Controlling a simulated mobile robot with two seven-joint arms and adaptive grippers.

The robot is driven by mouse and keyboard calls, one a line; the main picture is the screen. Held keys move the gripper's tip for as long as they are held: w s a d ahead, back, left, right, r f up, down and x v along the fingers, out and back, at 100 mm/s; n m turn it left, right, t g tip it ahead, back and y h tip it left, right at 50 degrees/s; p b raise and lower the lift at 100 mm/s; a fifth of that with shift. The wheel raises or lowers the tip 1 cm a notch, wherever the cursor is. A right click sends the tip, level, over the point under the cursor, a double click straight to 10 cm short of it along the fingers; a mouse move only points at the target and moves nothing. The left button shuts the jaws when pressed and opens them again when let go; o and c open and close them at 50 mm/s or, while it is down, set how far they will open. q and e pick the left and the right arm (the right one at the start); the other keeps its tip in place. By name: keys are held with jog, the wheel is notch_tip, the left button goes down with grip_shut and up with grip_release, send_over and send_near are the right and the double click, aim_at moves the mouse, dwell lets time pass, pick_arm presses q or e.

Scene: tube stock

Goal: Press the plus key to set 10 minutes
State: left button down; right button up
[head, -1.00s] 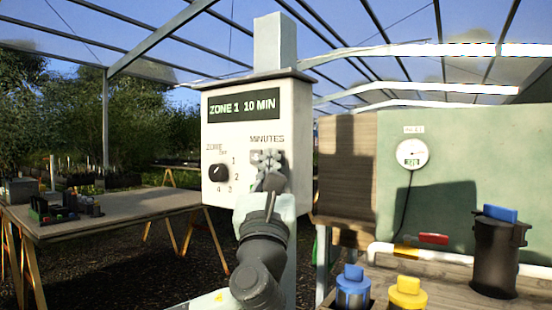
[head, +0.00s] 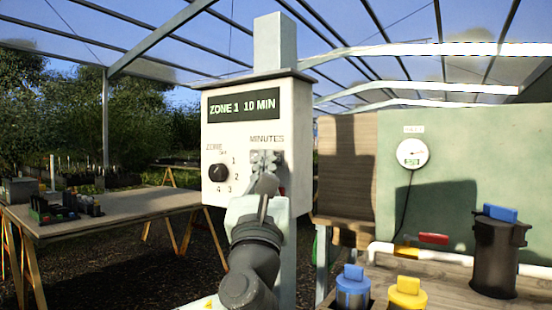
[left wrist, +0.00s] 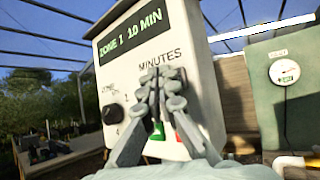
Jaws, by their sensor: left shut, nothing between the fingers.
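The white control box (head: 220,140) is on a post, and its display (head: 243,105) reads "ZONE 1 10 MIN". The zone dial (head: 219,172) is at its lower left, its pointer hard to make out. My left gripper (head: 266,160) is shut and empty in front of the keys under the "MINUTES" label, hiding most of them. In the left wrist view my left gripper (left wrist: 162,80) covers the keys, and a green key (left wrist: 157,131) and a red strip (left wrist: 180,137) show beside its fingers. Whether the fingertips touch a key cannot be told. My right gripper is out of view.
A wooden table (head: 130,215) with small pots stands at left. At right a bench holds a blue-topped jar (head: 353,293), a yellow-topped jar (head: 407,295) and a dark canister (head: 497,255). A round gauge (head: 412,153) hangs on the green panel (head: 470,170).

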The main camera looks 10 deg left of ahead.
pick_arm(q)
jog(key=s, duration=0.1)
jog(key=s+a, duration=0.1)
jog(key=s, duration=0.2)
jog(key=shift+s+a, duration=0.35)
jog(key=shift+a, duration=0.05)
dwell(0.6)
